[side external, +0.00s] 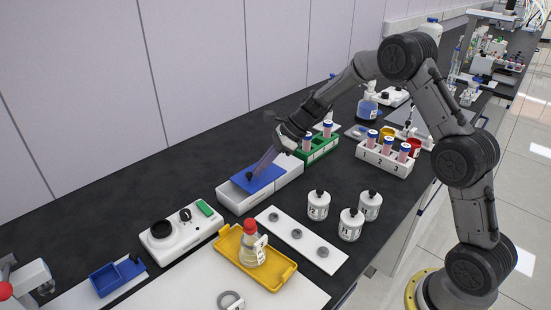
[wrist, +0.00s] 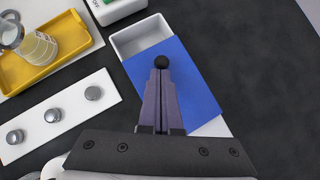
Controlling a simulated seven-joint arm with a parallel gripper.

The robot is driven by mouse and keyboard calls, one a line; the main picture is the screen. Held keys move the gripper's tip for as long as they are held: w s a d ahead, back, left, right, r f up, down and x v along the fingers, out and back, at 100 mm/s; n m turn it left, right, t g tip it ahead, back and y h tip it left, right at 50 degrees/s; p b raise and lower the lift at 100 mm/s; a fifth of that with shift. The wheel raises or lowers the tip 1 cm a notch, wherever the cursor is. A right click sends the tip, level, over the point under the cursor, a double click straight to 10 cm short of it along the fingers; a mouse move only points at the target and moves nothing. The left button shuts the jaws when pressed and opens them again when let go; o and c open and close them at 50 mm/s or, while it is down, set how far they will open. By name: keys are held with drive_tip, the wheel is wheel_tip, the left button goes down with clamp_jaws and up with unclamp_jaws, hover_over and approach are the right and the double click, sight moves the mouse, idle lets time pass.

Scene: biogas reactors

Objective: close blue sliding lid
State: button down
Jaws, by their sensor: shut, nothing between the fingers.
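The blue sliding lid (side external: 264,180) lies on a long white box (side external: 288,181) on the dark bench. In the wrist view the blue lid (wrist: 195,88) covers the middle of the white box, and an open compartment (wrist: 141,37) shows beyond its far edge. A small black knob (wrist: 161,62) stands on the lid. My gripper (wrist: 161,72) is shut, with its fingertips right at the knob and nothing between them. In the side view my gripper (side external: 254,175) reaches down to the lid from the upper right. Whether the fingertips touch the knob I cannot tell.
A white device with a green button (side external: 180,232) stands left of the box. A yellow tray (side external: 280,277) with a flask, a white strip (side external: 322,255) with grey discs and several white bottles (side external: 318,205) are in front. A green tube rack (side external: 318,151) is behind, right.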

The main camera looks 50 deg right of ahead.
sight(247, 188)
drive_tip(key=a, duration=0.5)
drive_tip(key=shift+a, duration=0.35)
drive_tip(key=shift+s, duration=0.1)
